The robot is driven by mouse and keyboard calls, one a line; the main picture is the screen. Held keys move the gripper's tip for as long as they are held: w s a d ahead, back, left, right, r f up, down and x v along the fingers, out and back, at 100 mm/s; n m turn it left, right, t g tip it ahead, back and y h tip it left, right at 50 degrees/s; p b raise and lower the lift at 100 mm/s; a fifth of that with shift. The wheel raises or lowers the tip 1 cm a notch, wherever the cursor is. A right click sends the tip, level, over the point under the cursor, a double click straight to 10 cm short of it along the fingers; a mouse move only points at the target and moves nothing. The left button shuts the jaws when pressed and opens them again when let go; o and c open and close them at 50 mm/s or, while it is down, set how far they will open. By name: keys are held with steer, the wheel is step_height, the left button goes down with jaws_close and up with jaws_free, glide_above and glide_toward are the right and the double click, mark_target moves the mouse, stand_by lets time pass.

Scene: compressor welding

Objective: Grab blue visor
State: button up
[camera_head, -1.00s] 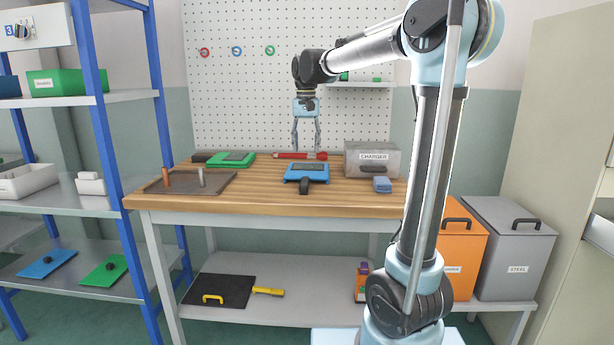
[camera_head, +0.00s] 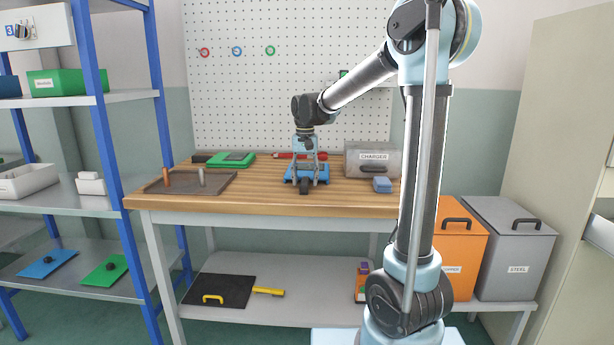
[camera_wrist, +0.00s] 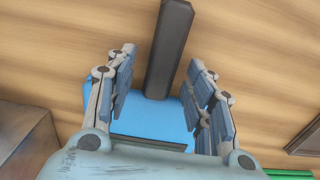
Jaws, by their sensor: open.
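The blue visor (camera_head: 292,178) lies on the wooden workbench, with a black handle-like part (camera_head: 304,187) pointing to the bench's front edge. My gripper (camera_head: 306,180) is pointed straight down at the visor, its fingers on either side of it. In the wrist view the blue visor (camera_wrist: 155,122) shows between the two open fingers of my gripper (camera_wrist: 160,95), with the black part (camera_wrist: 168,50) reaching out beyond them. Gaps show between the fingers and the black part. The near end of the visor is hidden by my gripper's body.
A green visor-like piece (camera_head: 232,159) lies to the left at the back. A dark tray (camera_head: 215,186) with two pegs is at the left. A red tool (camera_head: 285,155) lies behind.

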steer(key=shift+f, duration=0.4)
jaws_close()
steer(key=shift+r, duration=0.1)
